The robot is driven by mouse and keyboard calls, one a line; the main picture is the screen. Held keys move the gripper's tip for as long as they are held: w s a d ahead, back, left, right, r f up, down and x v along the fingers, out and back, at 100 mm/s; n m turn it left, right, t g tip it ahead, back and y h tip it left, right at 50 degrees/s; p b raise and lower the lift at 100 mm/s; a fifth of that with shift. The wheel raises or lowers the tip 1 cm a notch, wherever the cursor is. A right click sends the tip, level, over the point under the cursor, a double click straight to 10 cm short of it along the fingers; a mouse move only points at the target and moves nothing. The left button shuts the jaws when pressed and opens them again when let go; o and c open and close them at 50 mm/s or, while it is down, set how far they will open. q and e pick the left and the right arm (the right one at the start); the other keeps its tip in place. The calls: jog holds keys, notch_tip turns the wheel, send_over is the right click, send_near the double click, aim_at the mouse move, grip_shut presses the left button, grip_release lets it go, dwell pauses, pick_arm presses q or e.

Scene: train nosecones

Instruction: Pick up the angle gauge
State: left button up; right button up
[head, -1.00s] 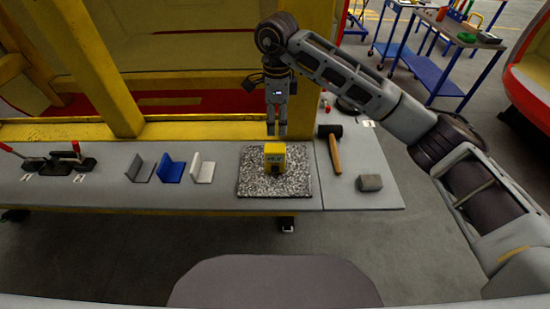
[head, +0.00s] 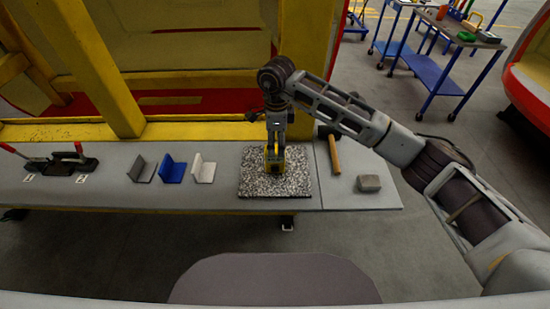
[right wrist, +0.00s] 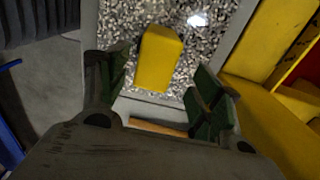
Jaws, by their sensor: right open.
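The angle gauge (head: 272,167) is a small yellow block standing on a speckled granite plate (head: 254,185). In the head view my right gripper (head: 275,150) is right above and in front of it and hides much of it. In the right wrist view the yellow gauge (right wrist: 158,60) stands on the plate beyond and between the two open fingers (right wrist: 160,92), with a gap on each side. Whether a finger touches it cannot be told. My left gripper is not in view.
A hammer (head: 335,157) and a grey block (head: 369,183) lie right of the plate. Three angle pieces, grey, blue (head: 172,169) and white, and dark red-handled clamps (head: 68,164) are at left. A yellow post (head: 103,80) and beam stand behind the bench.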

jog(key=shift+f, duration=0.25)
jog(key=shift+s+a+f+p, duration=0.1)
jog(key=shift+s+f+p, duration=0.1)
jog(key=shift+f+p, duration=0.35)
jog(key=shift+s+a+f+p, duration=0.1)
jog(key=shift+s+f+p, duration=0.1)
jog(key=shift+f, duration=0.65)
jog(key=shift+w+f, duration=0.1)
jog(key=shift+f, duration=1)
jog(key=c, duration=1.3)
jog(key=shift+o, duration=0.2)
jog(key=shift+r, duration=0.1)
jog(key=shift+r+b, duration=0.95)
jog(key=shift+r, duration=4)
